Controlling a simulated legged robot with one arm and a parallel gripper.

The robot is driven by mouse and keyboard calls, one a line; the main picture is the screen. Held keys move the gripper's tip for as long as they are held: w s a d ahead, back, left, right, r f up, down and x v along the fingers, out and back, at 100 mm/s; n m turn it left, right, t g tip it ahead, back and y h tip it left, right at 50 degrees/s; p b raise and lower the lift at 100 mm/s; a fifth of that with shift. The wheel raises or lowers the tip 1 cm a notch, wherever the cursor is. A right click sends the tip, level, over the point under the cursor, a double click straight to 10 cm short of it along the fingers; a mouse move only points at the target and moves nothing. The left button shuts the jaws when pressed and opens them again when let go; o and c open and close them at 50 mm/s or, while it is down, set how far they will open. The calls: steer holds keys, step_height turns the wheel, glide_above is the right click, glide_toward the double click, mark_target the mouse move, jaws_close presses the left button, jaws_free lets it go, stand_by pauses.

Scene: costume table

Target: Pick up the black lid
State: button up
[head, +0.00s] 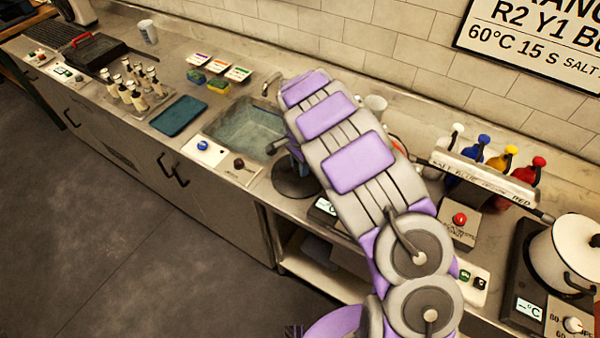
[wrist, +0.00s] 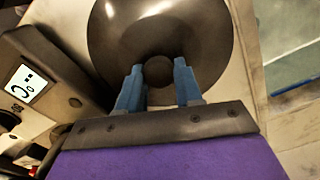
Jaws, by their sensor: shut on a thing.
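The black lid (wrist: 120,40) is a round, shiny dark disc with a ball knob (wrist: 158,71) at its centre. My gripper (wrist: 158,75) has its two blue fingers closed on either side of that knob. In the head view the lid (head: 293,183) shows below my forearm, near the counter's front edge and just right of the sink. My gripper (head: 294,153) is mostly hidden behind the arm there. I cannot tell whether the lid touches the surface under it.
The sink (head: 240,127) lies left of the lid. A scale display (wrist: 24,82) is close on the left in the wrist view. A control panel (head: 219,160) sits in front of the sink. A white pot (head: 568,250) and coloured-handled taps (head: 495,158) stand at right.

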steer(key=shift+a, duration=0.45)
jaws_close()
steer(key=shift+d, duration=0.15)
